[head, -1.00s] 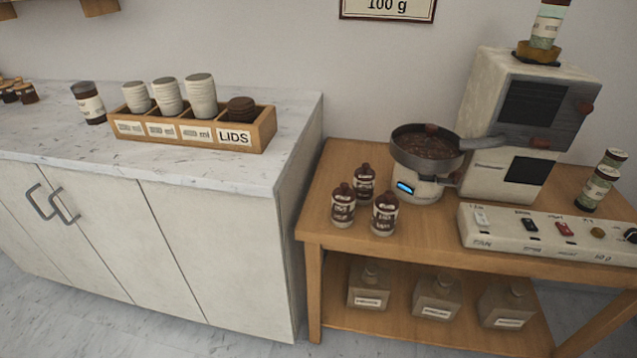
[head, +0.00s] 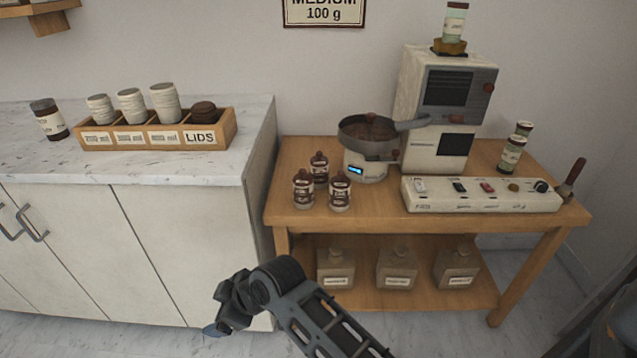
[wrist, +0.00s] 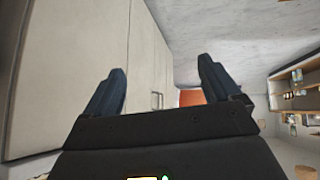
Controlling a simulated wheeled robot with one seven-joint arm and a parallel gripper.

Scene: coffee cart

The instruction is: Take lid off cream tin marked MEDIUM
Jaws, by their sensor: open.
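Three beige square tins with short necks stand in a row on the lower shelf in the head view: a left tin (head: 335,270), a middle tin (head: 397,270) and a right tin (head: 456,268). Each has a white label too small to read, so I cannot tell which is marked MEDIUM. A wall sign (head: 324,10) reads MEDIUM 100 g. My gripper (head: 217,322) is low in front of the white cabinet, left of the tins and apart from them. In the wrist view my gripper (wrist: 160,75) is open, with nothing between its fingers.
The white cabinet (head: 130,245) stands left, with a cup and LIDS box (head: 228,130) on top. Floor in front is clear.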

